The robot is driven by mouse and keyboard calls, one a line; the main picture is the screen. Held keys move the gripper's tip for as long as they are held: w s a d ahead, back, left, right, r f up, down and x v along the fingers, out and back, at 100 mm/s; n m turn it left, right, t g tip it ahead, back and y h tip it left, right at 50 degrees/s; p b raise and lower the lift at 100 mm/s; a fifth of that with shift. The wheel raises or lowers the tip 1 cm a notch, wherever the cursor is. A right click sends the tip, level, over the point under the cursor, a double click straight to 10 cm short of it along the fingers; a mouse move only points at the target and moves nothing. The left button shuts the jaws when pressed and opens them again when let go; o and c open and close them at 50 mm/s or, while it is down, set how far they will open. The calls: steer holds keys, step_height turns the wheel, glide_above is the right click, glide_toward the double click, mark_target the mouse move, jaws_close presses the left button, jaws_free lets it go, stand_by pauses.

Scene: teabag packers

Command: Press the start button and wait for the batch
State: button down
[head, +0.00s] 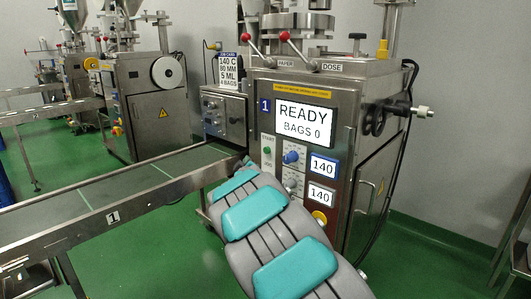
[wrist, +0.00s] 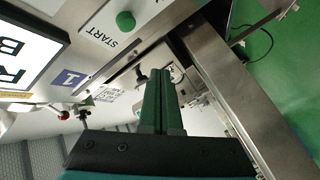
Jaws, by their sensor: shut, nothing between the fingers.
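The packing machine (head: 345,130) labelled 1 has a lit display (head: 303,119) reading READY, BAGS 0. The green start button (head: 267,152) sits under a START label on its front panel, left of a blue knob. In the wrist view the start button (wrist: 125,21) shows at the upper left, with the START label beside it. My gripper (wrist: 160,75) is shut and empty, its dark green fingers together. The fingertips appear apart from the button, which lies up and left of them. In the head view my arm hides most of the gripper.
A conveyor (head: 110,195) marked 1 runs left from the machine, close to my arm. A recipe sign (head: 228,68) reads 140 C. A second packing machine (head: 150,100) stands at the back left.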

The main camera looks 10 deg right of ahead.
mark_target(267, 150)
steer(key=w+d, duration=0.4)
steer(key=d, duration=0.1)
steer(key=shift+d, duration=0.3)
stand_by(1.9)
steer(key=shift+w+d, duration=0.2)
steer(key=shift+d, duration=0.15)
